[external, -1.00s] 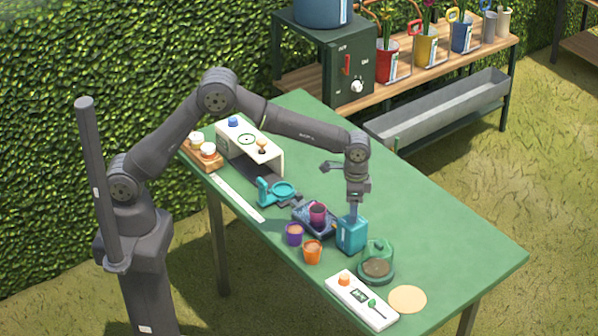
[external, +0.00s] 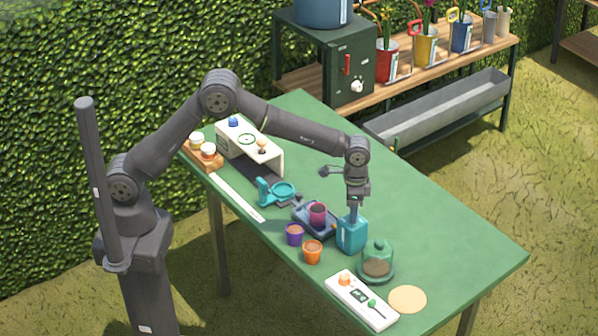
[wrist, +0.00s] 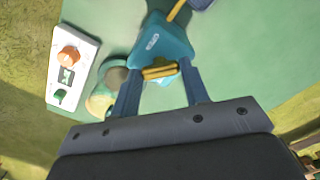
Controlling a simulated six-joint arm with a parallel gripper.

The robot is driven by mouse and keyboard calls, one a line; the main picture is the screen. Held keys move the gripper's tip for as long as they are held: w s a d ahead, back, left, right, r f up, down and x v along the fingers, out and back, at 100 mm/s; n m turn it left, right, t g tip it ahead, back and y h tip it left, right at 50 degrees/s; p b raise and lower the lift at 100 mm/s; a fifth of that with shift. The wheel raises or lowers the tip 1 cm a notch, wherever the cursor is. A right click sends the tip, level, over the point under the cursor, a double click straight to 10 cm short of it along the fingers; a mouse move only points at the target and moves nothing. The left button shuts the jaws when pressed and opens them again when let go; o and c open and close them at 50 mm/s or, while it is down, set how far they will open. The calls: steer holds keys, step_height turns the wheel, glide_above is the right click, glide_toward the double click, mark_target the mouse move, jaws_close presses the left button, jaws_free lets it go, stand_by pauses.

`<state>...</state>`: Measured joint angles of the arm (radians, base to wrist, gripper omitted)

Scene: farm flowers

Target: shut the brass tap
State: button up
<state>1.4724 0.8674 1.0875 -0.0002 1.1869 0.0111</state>
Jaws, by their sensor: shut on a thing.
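The brass tap (wrist: 160,70) shows in the wrist view as a yellow bar on the near side of a teal tank (wrist: 165,42). My gripper (wrist: 161,74) has one finger on each side of this bar and is shut on it. In the external view the teal tank (external: 351,236) stands on the green table, and my gripper (external: 353,210) points down at its top. The tap is too small and hidden to make out there. A second yellow strip (wrist: 176,10) shows at the tank's far side in the wrist view.
A dark tray with a magenta pot (external: 317,211) stands left of the tank. Purple (external: 294,234) and orange (external: 312,251) pots are in front. A white panel (external: 361,301) lies nearer the front edge. The table's right side is clear.

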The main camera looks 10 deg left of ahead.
steer(key=n, duration=0.4)
steer(key=shift+n, duration=1.9)
steer(key=o, duration=1)
step_height(320, 180, up, 18)
steer(key=shift+f, duration=0.25)
steer(key=shift+f, duration=0.1)
